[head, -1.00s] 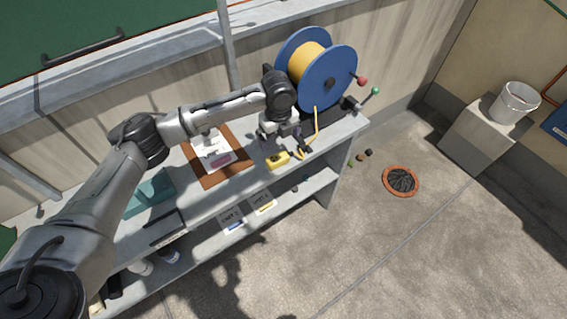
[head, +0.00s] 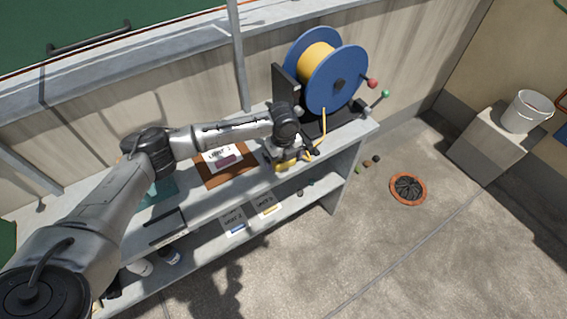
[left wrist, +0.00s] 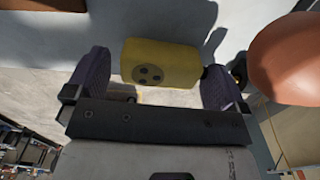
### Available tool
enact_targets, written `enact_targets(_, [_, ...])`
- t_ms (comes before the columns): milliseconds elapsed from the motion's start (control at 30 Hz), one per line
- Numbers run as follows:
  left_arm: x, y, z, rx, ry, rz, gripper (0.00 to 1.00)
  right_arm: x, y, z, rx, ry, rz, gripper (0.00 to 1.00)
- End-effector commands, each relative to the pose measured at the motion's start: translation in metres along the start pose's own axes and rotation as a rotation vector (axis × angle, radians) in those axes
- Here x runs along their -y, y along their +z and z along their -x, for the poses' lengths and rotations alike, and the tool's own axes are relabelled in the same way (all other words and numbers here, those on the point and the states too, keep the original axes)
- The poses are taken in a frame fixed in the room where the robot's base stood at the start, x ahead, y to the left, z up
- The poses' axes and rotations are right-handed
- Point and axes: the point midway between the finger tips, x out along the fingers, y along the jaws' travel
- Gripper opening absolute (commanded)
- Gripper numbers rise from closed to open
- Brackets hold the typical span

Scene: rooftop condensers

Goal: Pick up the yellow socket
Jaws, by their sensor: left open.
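The yellow socket (head: 284,167) is on the top of the grey bench near its front edge, partly hidden by my left gripper (head: 288,160) in the head view. In the left wrist view the socket (left wrist: 160,63) is a rounded yellow block with a dark, round-holed face. My left gripper (left wrist: 156,68) is open, with one dark finger on each side of the socket and a gap at each side. I cannot tell how deep the socket sits between the fingers. My right gripper is not in view.
A blue reel (head: 337,86) with yellow cable stands behind the socket, and the cable runs down beside my gripper. A brown board (head: 211,178) with a label card (head: 222,155) lies to the left. Red and green knobbed levers (head: 373,84) stand at the right end.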

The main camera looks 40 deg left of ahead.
Motion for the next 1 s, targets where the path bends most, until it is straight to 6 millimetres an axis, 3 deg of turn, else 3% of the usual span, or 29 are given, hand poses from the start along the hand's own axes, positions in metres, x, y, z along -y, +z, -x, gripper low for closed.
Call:
enact_targets(100, [0.0002, -0.0003, -0.0093, 0.0, -0.001, -0.001, 1.0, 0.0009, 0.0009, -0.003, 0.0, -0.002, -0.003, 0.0])
enact_targets(300, [0.0002, -0.0003, -0.0088, 0.0, -0.001, -0.001, 0.99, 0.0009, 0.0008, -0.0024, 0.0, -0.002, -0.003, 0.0])
enact_targets(767, [0.0002, -0.0004, -0.0085, 0.0, -0.001, -0.001, 0.55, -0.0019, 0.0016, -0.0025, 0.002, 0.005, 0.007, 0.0])
enact_targets(1000, [0.0003, -0.0003, -0.0077, 0.0, -0.002, -0.001, 0.54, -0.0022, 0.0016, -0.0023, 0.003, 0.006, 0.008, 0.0])
